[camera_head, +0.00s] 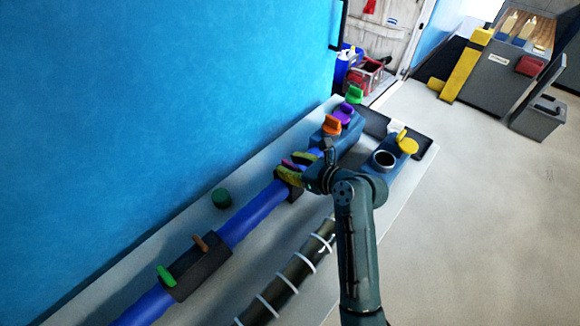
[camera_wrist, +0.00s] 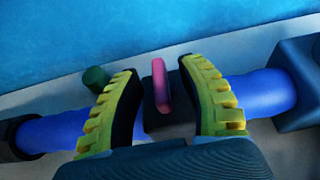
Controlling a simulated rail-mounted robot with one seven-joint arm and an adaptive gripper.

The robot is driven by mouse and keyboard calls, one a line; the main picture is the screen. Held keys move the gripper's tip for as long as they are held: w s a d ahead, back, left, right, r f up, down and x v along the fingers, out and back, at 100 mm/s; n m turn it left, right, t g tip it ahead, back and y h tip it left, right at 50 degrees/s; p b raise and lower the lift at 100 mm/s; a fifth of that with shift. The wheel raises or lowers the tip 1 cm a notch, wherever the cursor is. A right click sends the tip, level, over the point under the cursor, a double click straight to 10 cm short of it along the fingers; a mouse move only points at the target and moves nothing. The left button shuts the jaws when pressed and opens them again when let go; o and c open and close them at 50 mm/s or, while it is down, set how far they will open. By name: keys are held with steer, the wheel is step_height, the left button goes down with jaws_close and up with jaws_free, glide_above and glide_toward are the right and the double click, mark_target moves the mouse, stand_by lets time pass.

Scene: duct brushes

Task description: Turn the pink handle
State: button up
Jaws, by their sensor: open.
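The pink handle (camera_wrist: 161,83) stands upright on a dark block (camera_wrist: 158,115) on the blue pipe, in the wrist view. In the head view the handle (camera_head: 288,163) shows only as a small pink bit beside my gripper. My gripper (camera_wrist: 163,75) is open, with one yellow-green ridged finger on each side of the handle. A gap shows between each finger and the handle, and I cannot see contact. In the head view my gripper (camera_head: 294,168) reaches over the pipe from the right. The lower part of the block is partly hidden by my gripper.
A blue pipe (camera_head: 250,215) runs along the table by the blue wall. Other handles stand along it: green (camera_head: 167,277), brown (camera_head: 201,243), orange (camera_head: 332,125), purple (camera_head: 344,112). A yellow handle (camera_head: 407,142) is at the right. A green cylinder (camera_head: 221,197) stands near the wall.

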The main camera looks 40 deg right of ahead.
steer(key=shift+w, duration=0.1)
jaws_close()
